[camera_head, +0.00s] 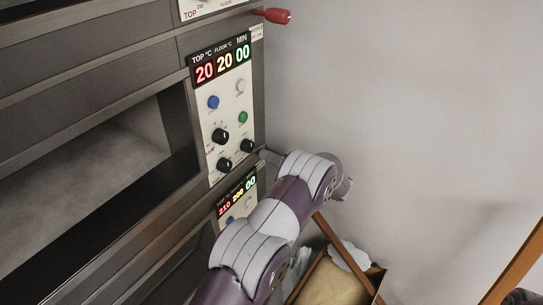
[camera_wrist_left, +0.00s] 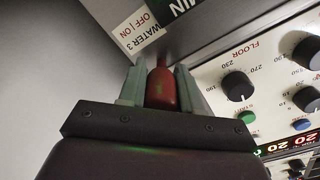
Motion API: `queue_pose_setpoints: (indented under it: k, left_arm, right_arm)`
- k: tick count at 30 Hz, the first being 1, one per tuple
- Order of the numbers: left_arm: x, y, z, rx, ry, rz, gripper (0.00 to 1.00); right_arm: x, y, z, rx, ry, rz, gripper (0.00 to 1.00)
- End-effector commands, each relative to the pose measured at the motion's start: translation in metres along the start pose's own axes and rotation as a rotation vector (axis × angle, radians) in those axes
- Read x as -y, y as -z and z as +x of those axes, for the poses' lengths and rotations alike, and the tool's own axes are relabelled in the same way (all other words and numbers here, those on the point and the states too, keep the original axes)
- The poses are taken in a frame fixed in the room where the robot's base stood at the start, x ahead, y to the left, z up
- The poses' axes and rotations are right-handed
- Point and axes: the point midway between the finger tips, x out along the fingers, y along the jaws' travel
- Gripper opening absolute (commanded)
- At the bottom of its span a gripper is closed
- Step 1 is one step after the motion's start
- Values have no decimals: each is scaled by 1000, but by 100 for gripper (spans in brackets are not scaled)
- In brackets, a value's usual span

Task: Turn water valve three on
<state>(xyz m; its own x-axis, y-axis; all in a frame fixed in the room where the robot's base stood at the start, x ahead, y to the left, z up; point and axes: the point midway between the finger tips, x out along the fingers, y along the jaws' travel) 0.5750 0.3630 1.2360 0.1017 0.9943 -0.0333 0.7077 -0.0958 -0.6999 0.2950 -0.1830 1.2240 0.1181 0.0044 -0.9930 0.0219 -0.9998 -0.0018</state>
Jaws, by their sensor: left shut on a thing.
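In the left wrist view, my left gripper (camera_wrist_left: 160,72) is shut on a red valve handle (camera_wrist_left: 161,91), one finger on each side of it. A white label (camera_wrist_left: 139,33) by the handle's far end reads "WATER 3" and "OFF | ON", upside down in this view. The handle stands at the edge of the oven front. My right gripper is in neither view.
The oven's middle control panel (camera_head: 225,110) has knobs and buttons close to my wrist. Another red handle (camera_head: 276,15) sticks out higher up. A lower panel (camera_head: 238,200) is partly behind my arm. A wooden crate (camera_head: 377,282) holding a sack stands below; bare wall is right.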

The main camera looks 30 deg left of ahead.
Motion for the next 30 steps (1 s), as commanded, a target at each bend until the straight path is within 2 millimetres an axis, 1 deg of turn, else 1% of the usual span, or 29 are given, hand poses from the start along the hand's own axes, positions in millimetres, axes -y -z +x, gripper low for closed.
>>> queue_pose_setpoints:
  k: [1, 9, 15, 21, 30]
  left_arm:
    - [2, 3, 0, 0, 0, 37, 3]
    - [1, 3, 0, 8, 1, 285, 3]
    - [0, 3, 0, 14, 2, 440, 3]
    - [0, 2, 0, 19, 3, 553, 3]
    - [-1, 2, 0, 22, 4, 637, 3]
  right_arm:
    - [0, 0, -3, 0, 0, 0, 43]
    - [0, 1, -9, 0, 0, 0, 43]
    - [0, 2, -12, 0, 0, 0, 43]
    - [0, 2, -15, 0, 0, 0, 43]
    - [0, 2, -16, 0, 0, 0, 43]
